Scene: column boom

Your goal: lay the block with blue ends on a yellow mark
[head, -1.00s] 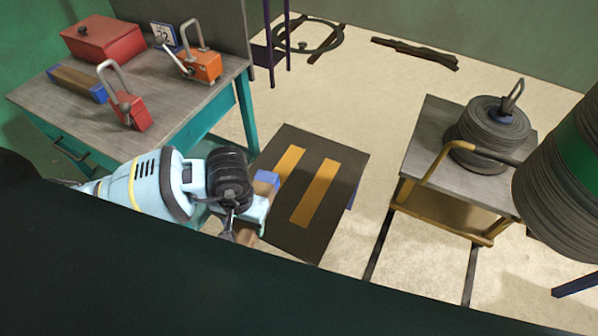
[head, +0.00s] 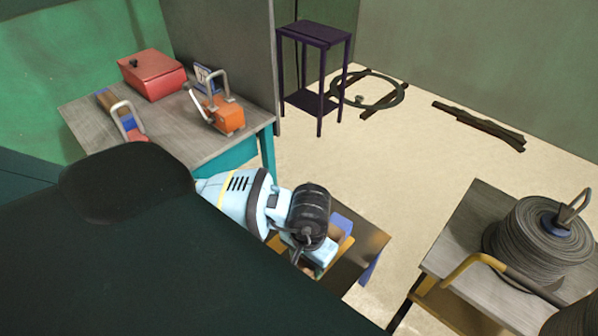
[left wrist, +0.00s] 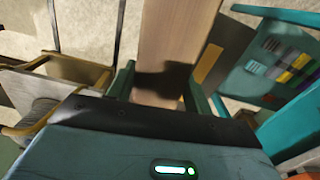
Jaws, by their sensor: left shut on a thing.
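My left gripper (head: 306,252) is shut on a wooden block, whose blue end (head: 342,222) shows beyond the gripper in the head view. In the left wrist view the block's plain wooden body (left wrist: 178,35) runs between the two fingers (left wrist: 163,88). The block is over the dark low table (head: 368,243). A yellow mark (head: 346,249) shows partly beside the block, and a yellow strip (left wrist: 207,63) also shows next to it in the left wrist view. I cannot tell whether the block touches the table. My right gripper is not in view.
A trolley (head: 455,225) with a cable coil (head: 540,240) stands at the right. A purple stand (head: 316,38) is at the back.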

